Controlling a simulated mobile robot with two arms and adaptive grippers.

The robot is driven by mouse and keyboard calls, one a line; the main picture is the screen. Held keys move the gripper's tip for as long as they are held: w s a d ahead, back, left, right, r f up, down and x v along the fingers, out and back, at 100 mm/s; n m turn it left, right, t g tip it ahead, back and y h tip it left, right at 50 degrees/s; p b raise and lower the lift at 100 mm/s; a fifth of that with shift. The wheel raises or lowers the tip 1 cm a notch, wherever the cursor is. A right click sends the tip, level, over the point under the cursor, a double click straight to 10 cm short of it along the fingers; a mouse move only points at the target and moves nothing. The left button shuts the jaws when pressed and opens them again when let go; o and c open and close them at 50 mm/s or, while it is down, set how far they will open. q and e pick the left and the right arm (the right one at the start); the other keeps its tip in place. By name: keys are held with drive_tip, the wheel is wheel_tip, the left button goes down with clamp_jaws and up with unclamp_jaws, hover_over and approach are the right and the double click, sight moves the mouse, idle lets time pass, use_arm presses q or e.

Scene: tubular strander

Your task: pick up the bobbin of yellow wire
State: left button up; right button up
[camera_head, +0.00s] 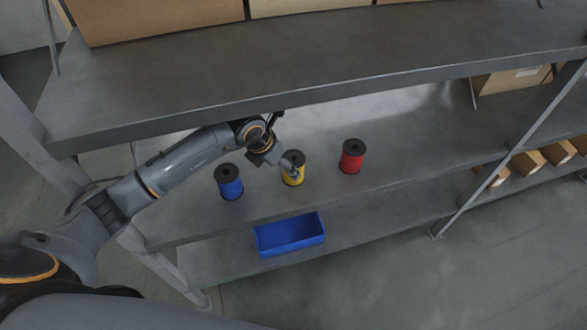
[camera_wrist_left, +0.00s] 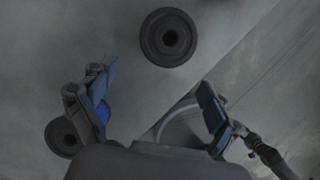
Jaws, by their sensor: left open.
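The bobbin of yellow wire (camera_head: 294,180) stands upright on the middle shelf, between the blue bobbin (camera_head: 229,182) and the red bobbin (camera_head: 351,156). My left gripper (camera_head: 291,164) is at the yellow bobbin's top in the head view and partly covers it. In the left wrist view my left gripper (camera_wrist_left: 157,82) is open, with nothing between its fingertips. A dark bobbin flange (camera_wrist_left: 169,37) shows beyond the fingertips, probably the yellow bobbin's; its wire colour is hidden. Another flange (camera_wrist_left: 62,137) lies behind the left finger, with some blue beside it. My right gripper is not in view.
The upper shelf (camera_head: 300,50) hangs over the back of the middle shelf (camera_head: 420,150) and carries cardboard boxes (camera_head: 160,15). A blue bin (camera_head: 290,235) sits on the lower shelf. Small boxes (camera_head: 528,163) are at the right.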

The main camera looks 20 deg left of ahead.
sight(295, 161)
use_arm(q)
drive_tip(key=w, duration=0.1)
drive_tip(key=w+d+b, duration=0.1)
drive_tip(key=w+d, duration=0.1)
drive_tip(key=shift+w, duration=0.3)
drive_tip(key=shift+w+f+b, duration=0.15)
drive_tip(key=shift+f+b, duration=0.75)
drive_tip(key=shift+f, duration=0.05)
drive_tip(key=shift+w+d+f+b, duration=0.1)
drive_tip(key=shift+w+f+b, duration=0.25)
drive_tip(key=shift+f, duration=0.15)
drive_tip(key=shift+r, duration=0.1)
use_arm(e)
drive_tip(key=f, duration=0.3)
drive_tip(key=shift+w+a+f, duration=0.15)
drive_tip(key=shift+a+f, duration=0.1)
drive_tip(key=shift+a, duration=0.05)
use_arm(q)
drive_tip(key=shift+s, duration=0.1)
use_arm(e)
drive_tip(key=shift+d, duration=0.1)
use_arm(q)
drive_tip(key=c, duration=1.4)
drive_tip(key=shift+c, duration=0.7)
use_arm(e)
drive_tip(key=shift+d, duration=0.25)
